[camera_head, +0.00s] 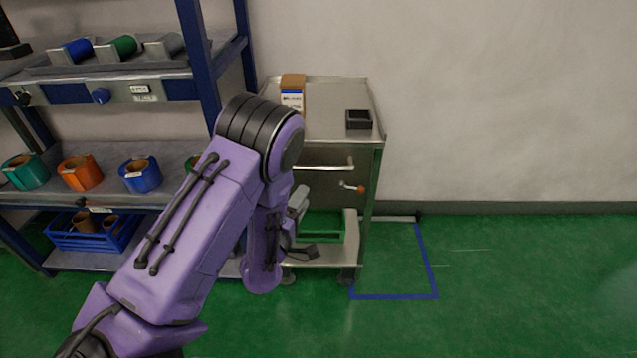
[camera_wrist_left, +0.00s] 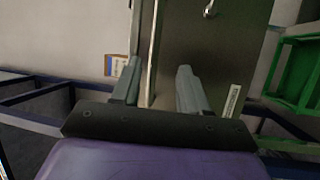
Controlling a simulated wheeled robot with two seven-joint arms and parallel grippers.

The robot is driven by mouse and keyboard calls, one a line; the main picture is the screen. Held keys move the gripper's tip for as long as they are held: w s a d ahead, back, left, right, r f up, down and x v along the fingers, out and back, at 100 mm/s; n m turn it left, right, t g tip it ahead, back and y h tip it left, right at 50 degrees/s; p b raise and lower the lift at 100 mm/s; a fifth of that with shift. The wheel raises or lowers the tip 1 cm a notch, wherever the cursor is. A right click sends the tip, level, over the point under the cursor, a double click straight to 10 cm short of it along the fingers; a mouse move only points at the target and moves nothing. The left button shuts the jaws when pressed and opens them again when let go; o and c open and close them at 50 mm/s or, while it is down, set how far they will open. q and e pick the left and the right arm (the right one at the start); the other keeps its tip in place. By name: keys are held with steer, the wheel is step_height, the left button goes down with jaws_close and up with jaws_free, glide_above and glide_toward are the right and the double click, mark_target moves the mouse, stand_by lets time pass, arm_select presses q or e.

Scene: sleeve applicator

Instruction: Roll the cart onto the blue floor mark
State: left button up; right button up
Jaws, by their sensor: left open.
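The metal cart (camera_head: 335,119) stands against the wall beside the shelf, left of the blue floor mark (camera_head: 431,263). The mark's outline lies on the green floor, its left part close to the cart's right wheel. A pale handle bar (camera_head: 335,167) runs across the cart's front. My left gripper (camera_head: 300,222) is at the cart's front, partly hidden by my forearm. In the left wrist view my left gripper (camera_wrist_left: 158,88) is open, with the cart's front (camera_wrist_left: 185,45) beyond its fingers. A pale bar shows between the fingers; contact cannot be told. My right gripper is not in view.
A cardboard box (camera_head: 292,92) and a dark tray (camera_head: 358,119) sit on the cart top. A lever with a red knob (camera_head: 360,189) is on its front. The loaded shelf (camera_head: 170,90) stands left. Floor right of the mark is clear.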

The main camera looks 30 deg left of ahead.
mark_target(318, 169)
arm_select(q)
steer(key=x, duration=0.3)
steer(key=p+x, duration=0.1)
steer(key=x, duration=0.5)
steer(key=shift+w+a+r+p, duration=0.1)
steer(key=shift+w+r+p, duration=0.2)
steer(key=shift+r, duration=0.15)
steer(key=shift+w+a+r, duration=0.1)
steer(key=shift+w, duration=0.45)
jaws_close()
